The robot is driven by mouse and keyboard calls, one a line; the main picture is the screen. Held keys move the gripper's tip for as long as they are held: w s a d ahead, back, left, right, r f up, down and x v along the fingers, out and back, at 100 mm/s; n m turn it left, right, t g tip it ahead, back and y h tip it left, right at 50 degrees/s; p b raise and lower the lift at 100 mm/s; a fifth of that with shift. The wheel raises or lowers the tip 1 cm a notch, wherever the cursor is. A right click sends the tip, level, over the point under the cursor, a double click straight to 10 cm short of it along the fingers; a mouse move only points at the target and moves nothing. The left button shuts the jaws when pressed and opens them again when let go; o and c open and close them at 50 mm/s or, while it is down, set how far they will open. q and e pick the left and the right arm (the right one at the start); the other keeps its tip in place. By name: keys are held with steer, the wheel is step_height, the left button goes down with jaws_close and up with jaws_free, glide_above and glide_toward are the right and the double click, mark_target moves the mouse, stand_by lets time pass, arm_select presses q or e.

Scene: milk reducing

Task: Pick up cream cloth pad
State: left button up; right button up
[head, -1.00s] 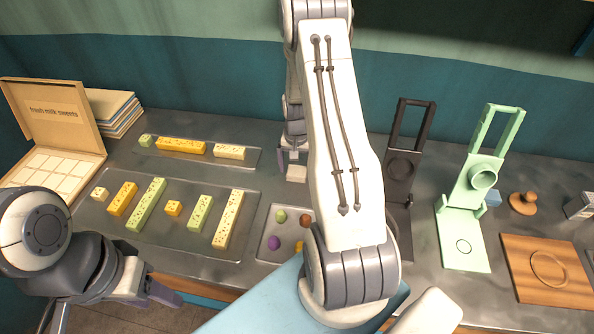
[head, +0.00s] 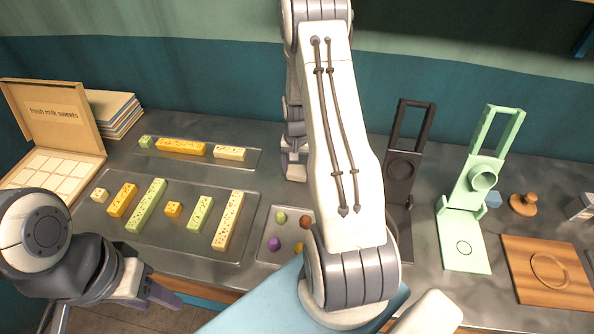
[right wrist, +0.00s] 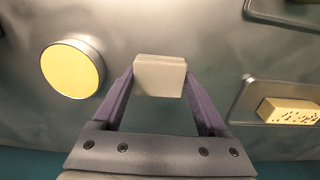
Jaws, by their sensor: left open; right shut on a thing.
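The cream cloth pad (right wrist: 160,76) is a small pale block in the right wrist view. It sits between the two purple fingertips of my right gripper (right wrist: 160,84), which is shut on it. In the head view, my right gripper (head: 293,168) is partly visible at the back of the counter, beside my arm; I cannot make out the pad there. Whether the pad touches the counter is unclear. My left gripper (head: 163,291) is open and empty at the counter's front edge, lower left.
A round yellow-topped container (right wrist: 72,69) stands left of the pad. A metal tray (head: 255,160) with sweet bars lies left of my right gripper. A larger tray (head: 150,238) and a small tray (head: 264,244) lie in front. Black (head: 402,165) and green (head: 465,215) presses stand right.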

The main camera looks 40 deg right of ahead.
mark_target(301, 170)
steer(key=r, duration=0.1)
steer(key=r+b, duration=0.1)
steer(key=s+r, duration=0.1)
steer(key=shift+s+d+r, duration=0.1)
steer(key=shift+d+r, duration=0.3)
steer(key=s+d+r+b, duration=0.2)
steer(key=s+d+r, duration=0.3)
steer(key=s, duration=0.3)
steer(key=shift+s+d+r+b, duration=0.15)
steer(key=shift+s+r+b, duration=0.2)
steer(key=shift+r, duration=0.3)
steer(key=o, duration=0.4)
steer(key=shift+c, duration=1.2)
